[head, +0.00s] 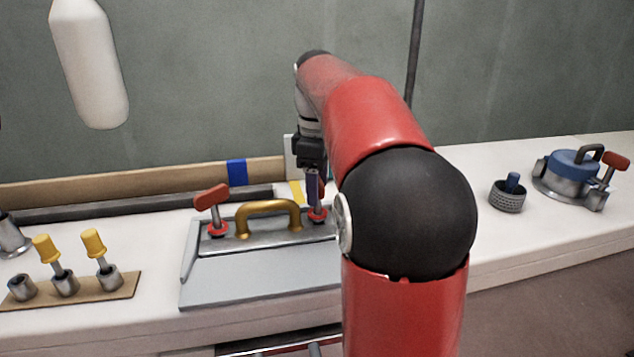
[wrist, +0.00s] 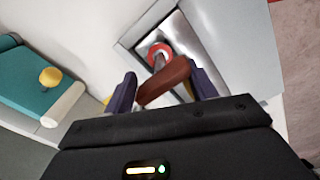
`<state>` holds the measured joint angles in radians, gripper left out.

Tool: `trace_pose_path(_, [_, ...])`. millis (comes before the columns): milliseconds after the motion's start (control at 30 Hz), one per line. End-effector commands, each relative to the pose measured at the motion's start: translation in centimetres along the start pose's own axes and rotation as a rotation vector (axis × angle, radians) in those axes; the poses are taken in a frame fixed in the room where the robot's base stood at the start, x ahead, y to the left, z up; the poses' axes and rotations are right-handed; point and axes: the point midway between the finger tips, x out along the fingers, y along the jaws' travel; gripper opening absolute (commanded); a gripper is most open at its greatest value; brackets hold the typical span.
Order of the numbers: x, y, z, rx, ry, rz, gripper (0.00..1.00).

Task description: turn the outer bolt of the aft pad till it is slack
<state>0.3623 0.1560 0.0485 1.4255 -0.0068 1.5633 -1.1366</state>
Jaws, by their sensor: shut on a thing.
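A grey metal pad (head: 255,268) with a brass handle (head: 268,207) lies on the white bench. A bolt with a red T-shaped handle (head: 211,196) stands at its left. A second bolt (head: 317,214), at the pad's right, has a red collar at its foot. My gripper (head: 314,188) reaches down over this right bolt, and my arm hides part of the pad's right side. In the wrist view, my gripper (wrist: 163,88) is shut on the bolt's red-brown handle (wrist: 165,82), one purple finger on each side. The red collar (wrist: 159,52) shows beyond it.
Yellow-topped plugs (head: 95,243) stand in a brown board (head: 110,289) at left. A knurled dark cup (head: 507,199) and a blue-lidded metal fitting (head: 574,168) stand at right. A white bottle-like thing (head: 92,70) hangs at upper left. A teal block (wrist: 30,85) shows in the wrist view.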

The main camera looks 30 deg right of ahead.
Motion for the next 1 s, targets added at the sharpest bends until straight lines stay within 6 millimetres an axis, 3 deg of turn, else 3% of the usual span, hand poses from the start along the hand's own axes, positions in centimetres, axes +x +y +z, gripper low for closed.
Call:
trace_pose_path(33, [-0.6,-0.2,-0.3,-0.430,-0.004,0.011,0.34])
trace_pose_path(300, [-0.7,-0.2,-0.3,-0.432,-0.003,0.012,0.34])
trace_pose_path(333, [-0.7,-0.2,-0.3,-0.432,-0.003,0.013,0.59])
trace_pose_path(567, [-0.6,-0.1,0.0,-0.421,-0.003,0.009,0.87])
trace_pose_path(833, [-0.4,0.0,-0.1,-0.418,-0.001,0.006,0.87])
trace_pose_path(1000, [-2.2,0.0,-0.1,-0.418,-0.001,0.007,0.87])
